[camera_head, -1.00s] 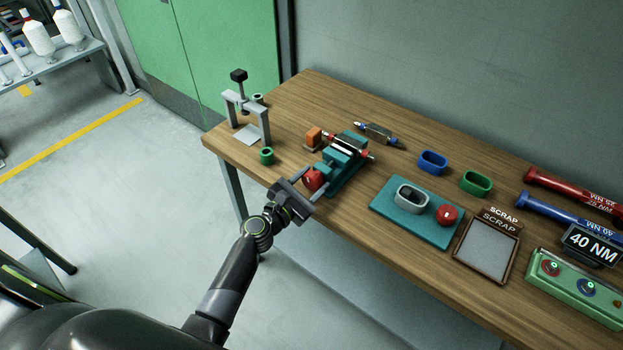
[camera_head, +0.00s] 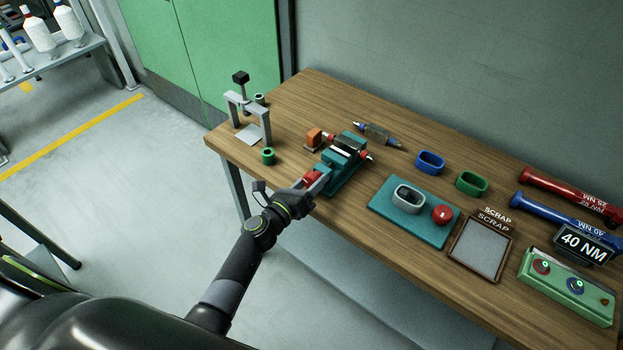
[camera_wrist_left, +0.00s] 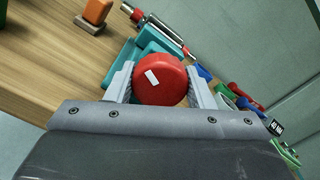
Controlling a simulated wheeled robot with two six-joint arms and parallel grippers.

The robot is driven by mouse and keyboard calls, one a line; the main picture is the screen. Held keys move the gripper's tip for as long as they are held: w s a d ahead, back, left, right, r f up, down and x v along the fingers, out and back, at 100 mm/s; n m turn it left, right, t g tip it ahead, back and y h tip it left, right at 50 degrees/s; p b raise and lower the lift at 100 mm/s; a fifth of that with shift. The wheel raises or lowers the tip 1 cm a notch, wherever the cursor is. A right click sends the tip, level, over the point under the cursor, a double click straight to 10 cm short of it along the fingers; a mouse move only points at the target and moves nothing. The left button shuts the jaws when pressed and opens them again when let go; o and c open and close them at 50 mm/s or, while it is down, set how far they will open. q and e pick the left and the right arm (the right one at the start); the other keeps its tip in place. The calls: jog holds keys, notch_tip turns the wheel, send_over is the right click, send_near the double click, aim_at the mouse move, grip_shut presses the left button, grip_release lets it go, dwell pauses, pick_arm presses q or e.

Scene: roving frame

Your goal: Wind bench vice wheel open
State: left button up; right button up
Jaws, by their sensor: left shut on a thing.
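The teal bench vice (camera_head: 345,168) sits near the front edge of the wooden bench. Its red wheel (camera_wrist_left: 160,80) faces my left wrist camera and carries a white mark. My left gripper (camera_head: 318,180) is shut on the wheel, with one finger on each side of the rim in the left wrist view (camera_wrist_left: 160,84). In the head view the fingers and hand partly hide the wheel (camera_head: 310,177). A metal cylinder with red ends (camera_head: 349,147) lies at the vice jaws. My right gripper does not show.
An orange block (camera_head: 314,138) stands left of the vice, with a grey press frame (camera_head: 246,118) and green ring (camera_head: 268,156) beyond. A teal mat (camera_head: 400,225), scrap tray (camera_head: 479,250) and green button box (camera_head: 566,286) lie to the right.

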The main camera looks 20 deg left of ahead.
pick_arm(q)
jog(key=shift+f+n+p, duration=0.15)
jog(key=shift+n+p, duration=0.4)
jog(key=shift+n, duration=1.45)
jog(key=o, duration=1)
jog(key=shift+s, duration=0.1)
jog(key=b+v, duration=0.2)
jog(key=v, duration=1.5)
jog(key=shift+s, duration=0.1)
